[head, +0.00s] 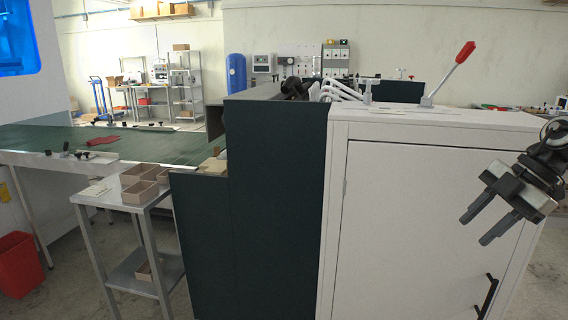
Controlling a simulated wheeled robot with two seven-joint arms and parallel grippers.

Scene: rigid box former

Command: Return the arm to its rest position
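My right gripper (487,222) is at the right edge of the head view, in front of the white cabinet (425,215) of the machine. Its two dark fingers point down and to the left, with a gap between them and nothing in it. It appears clear of the cabinet door. My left gripper is not in the picture.
A lever with a red handle (465,53) stands on the cabinet top. A black door handle (487,297) is low on the right. A metal side table (95,199) holds several cardboard boxes (140,192). A red bin (19,264) stands at left.

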